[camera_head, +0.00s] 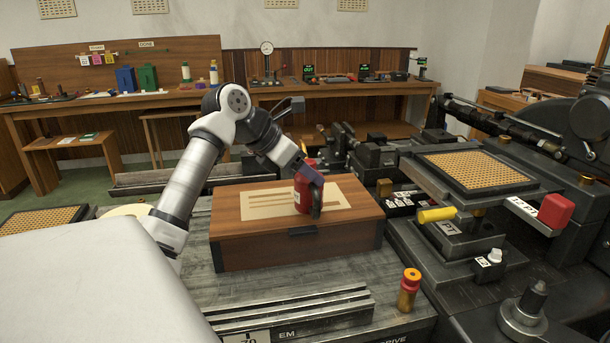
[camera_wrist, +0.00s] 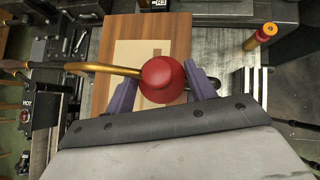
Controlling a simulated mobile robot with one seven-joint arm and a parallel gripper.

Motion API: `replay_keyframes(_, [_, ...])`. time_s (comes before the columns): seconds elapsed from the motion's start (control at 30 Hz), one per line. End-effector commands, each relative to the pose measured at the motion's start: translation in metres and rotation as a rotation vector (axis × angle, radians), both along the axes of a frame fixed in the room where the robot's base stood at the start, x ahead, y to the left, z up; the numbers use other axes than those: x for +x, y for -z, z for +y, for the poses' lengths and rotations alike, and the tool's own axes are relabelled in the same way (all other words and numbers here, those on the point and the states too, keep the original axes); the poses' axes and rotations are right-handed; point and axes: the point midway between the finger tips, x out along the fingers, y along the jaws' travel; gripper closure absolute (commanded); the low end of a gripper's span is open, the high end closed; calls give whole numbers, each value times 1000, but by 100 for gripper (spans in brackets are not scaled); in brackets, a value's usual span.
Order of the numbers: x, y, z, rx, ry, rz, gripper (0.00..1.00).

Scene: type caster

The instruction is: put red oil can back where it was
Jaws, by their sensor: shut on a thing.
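The red oil can (camera_head: 301,193) is upright on or just above the lid of a wooden box, over a pale sheet (camera_head: 262,205); I cannot tell whether it touches. In the wrist view its round red top (camera_wrist: 162,79) and long brass spout (camera_wrist: 98,68), pointing left, show between the fingers. My gripper (camera_head: 312,172) is shut on the can, one purple finger on each side; it also shows in the wrist view (camera_wrist: 163,90). The can's lower body is hidden in the wrist view.
The wooden box (camera_head: 265,250) stands on a grey metal bed (camera_head: 225,290). A brass and red cylinder (camera_head: 409,290) stands in front to the right. Machinery with a yellow cylinder (camera_head: 437,214), a red block (camera_head: 556,210) and a dotted tray (camera_head: 475,169) fills the right. Workbenches line the back.

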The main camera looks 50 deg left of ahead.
Motion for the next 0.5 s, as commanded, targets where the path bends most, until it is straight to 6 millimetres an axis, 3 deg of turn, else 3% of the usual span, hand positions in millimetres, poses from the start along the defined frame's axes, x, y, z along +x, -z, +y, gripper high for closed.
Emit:
replay_keyframes(0.1, [0, 14, 0, 0, 0, -2, 73])
replay_keyframes(0.43, [0, 18, 0, 1, 0, -1, 74])
replay_keyframes(0.47, [0, 18, 0, 1, 0, -1, 41])
replay_keyframes(0.5, [0, 17, 0, 1, 0, 0, 36])
